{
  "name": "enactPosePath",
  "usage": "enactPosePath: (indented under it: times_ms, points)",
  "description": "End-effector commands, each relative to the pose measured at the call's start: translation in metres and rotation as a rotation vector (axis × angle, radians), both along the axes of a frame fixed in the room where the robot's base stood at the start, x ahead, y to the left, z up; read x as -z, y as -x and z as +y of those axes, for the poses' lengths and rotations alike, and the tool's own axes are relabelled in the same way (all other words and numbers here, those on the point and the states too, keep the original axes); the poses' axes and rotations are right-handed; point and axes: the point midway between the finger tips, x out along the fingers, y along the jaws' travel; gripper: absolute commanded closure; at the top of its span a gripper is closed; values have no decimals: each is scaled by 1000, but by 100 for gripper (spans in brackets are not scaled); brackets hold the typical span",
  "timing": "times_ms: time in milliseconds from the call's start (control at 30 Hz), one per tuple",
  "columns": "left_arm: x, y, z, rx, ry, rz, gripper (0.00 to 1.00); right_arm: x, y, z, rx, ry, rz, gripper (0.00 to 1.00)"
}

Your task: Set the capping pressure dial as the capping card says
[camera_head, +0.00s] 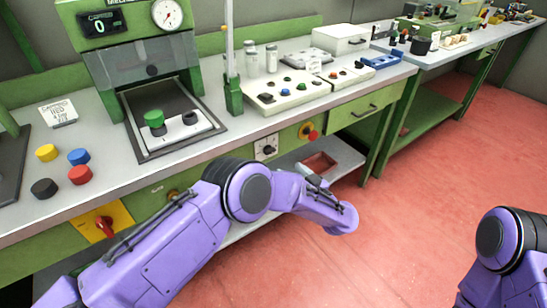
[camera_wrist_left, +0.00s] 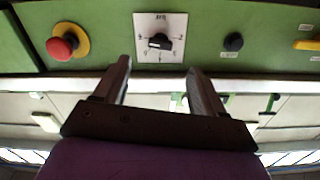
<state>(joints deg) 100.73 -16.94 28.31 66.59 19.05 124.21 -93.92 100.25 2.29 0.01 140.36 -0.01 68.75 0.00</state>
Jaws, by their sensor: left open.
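The pressure dial is a black knob on a white square plate (camera_head: 267,148) on the green bench front; it also shows in the left wrist view (camera_wrist_left: 160,41). A pale mark shows on the knob's left side in the wrist view; the scale numbers are too small to read surely. My left gripper (camera_wrist_left: 160,78) is open and empty, its fingers pointing at the panel, apart from the knob. In the head view my left gripper (camera_head: 304,172) is partly hidden by its wrist. The capping card (camera_head: 58,113) stands on the bench at left; its small print is unclear. My right gripper is out of view.
A red stop button (camera_head: 309,131) on yellow sits beside the dial; in the left wrist view it (camera_wrist_left: 62,46) is at left. Another black knob (camera_wrist_left: 233,42) is at right there. A red switch (camera_head: 104,226) on a yellow plate is farther left. The floor (camera_head: 400,220) is clear.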

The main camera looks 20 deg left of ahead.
Motion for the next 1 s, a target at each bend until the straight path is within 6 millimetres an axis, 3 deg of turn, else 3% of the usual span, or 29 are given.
enactPosePath:
  times_ms: [500,867,1000]
  points:
    - [-1,-59,73,-5,-1,2,30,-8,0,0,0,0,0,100]
    - [-2,-64,80,-3,-3,1,30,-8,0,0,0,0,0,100]
    - [-2,-64,80,-3,-3,1,75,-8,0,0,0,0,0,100]
